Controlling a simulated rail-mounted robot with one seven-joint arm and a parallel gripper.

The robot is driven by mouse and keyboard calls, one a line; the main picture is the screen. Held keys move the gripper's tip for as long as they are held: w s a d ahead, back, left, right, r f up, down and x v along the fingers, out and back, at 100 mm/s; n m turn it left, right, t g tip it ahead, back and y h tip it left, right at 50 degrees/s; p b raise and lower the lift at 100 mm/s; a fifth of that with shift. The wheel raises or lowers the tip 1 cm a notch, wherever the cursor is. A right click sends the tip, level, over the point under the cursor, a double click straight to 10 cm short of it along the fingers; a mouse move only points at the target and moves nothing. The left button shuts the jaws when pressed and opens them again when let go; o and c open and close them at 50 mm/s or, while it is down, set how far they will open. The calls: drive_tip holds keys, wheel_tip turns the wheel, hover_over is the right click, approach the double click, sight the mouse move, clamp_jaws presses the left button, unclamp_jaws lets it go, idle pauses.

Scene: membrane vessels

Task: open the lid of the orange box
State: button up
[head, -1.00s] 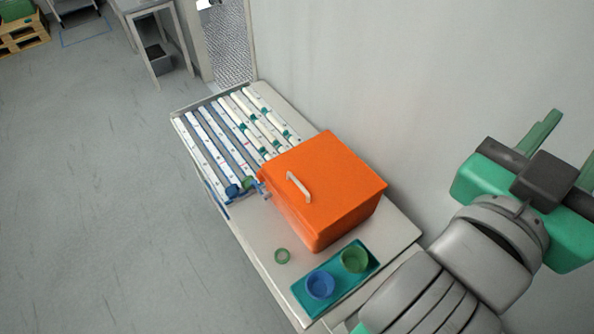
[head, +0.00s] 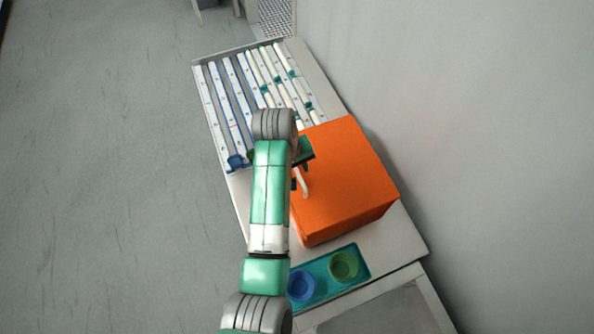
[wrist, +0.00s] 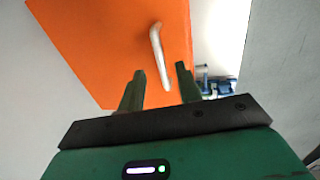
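The orange box (head: 350,185) stands on the white table against the wall, with its lid closed. Its pale handle (head: 303,182) is on the lid near the left edge, and it also shows in the wrist view (wrist: 159,56). My gripper (wrist: 160,72) is open and empty, with its two green fingers apart. In the wrist view the handle's lower part appears ahead of and between the fingertips, over the orange lid (wrist: 105,45). I cannot tell whether a finger touches it. In the head view my arm hides much of the gripper and the box's left side.
A teal tray (head: 362,272) with a blue cup (head: 301,286) and a green cup (head: 343,264) stands in front of the box. Long white membrane vessels (head: 232,110) lie on the table behind it. The wall (head: 450,120) is close on the right. Open floor lies left.

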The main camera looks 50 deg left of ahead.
sight(301, 179)
drive_tip(key=f, duration=0.2)
drive_tip(key=w+f, duration=0.1)
drive_tip(key=f, duration=0.2)
drive_tip(key=shift+d, duration=0.2)
clamp_jaws()
